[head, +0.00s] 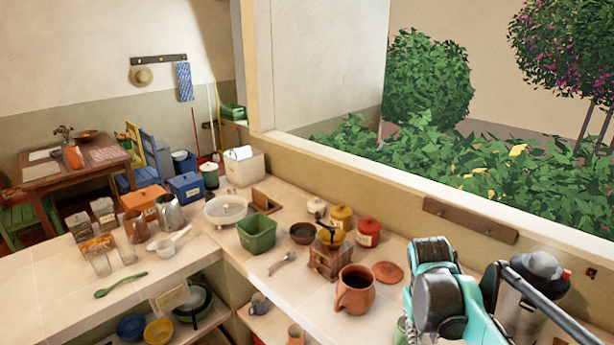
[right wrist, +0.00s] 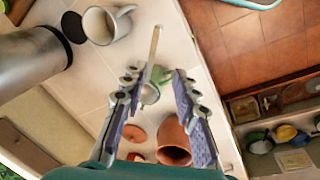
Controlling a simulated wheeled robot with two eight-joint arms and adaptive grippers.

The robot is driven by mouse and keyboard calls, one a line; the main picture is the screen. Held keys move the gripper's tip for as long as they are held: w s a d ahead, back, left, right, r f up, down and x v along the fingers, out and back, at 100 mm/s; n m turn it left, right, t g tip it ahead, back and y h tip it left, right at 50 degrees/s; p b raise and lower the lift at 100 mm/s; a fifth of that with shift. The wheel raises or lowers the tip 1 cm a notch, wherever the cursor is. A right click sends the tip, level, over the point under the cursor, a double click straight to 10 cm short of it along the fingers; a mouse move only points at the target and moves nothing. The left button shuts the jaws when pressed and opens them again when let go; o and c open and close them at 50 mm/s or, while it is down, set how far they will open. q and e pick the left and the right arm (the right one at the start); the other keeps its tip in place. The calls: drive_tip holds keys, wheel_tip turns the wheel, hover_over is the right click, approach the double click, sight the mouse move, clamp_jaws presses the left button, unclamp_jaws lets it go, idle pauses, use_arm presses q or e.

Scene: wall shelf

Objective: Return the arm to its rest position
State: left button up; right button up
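My right arm (head: 440,290), teal and black, reaches over the counter at the lower right of the head view. Its fingers are not clearly seen there. In the right wrist view my right gripper (right wrist: 155,78) has its two fingers spread apart, with nothing gripped between them. Beyond the fingers are a green item (right wrist: 150,92) and a pale thin stick (right wrist: 154,45); neither touches a finger as far as I can tell. My left gripper is not in view.
A brown mug (head: 355,290) and a terracotta lid (head: 388,272) are left of my arm. A metal canister (head: 520,300) stands close to its right. A white mug (right wrist: 100,25) shows in the wrist view. A wooden grinder (head: 330,260) and green bin (head: 257,233) are farther left.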

drive_tip(key=s+a+f+t+y+b, duration=0.1)
drive_tip(key=s+a+f+t+b, duration=0.1)
drive_tip(key=a, duration=0.4)
drive_tip(key=s+a+f+t+y+b, duration=0.1)
drive_tip(key=s+a+f+t+b, duration=0.1)
drive_tip(key=s+a+f+t, duration=0.2)
wheel_tip(320, 180, down, 2)
drive_tip(key=shift+s+a+t, duration=0.3)
drive_tip(key=shift+s+a, duration=0.75)
drive_tip(key=shift+a, duration=0.1)
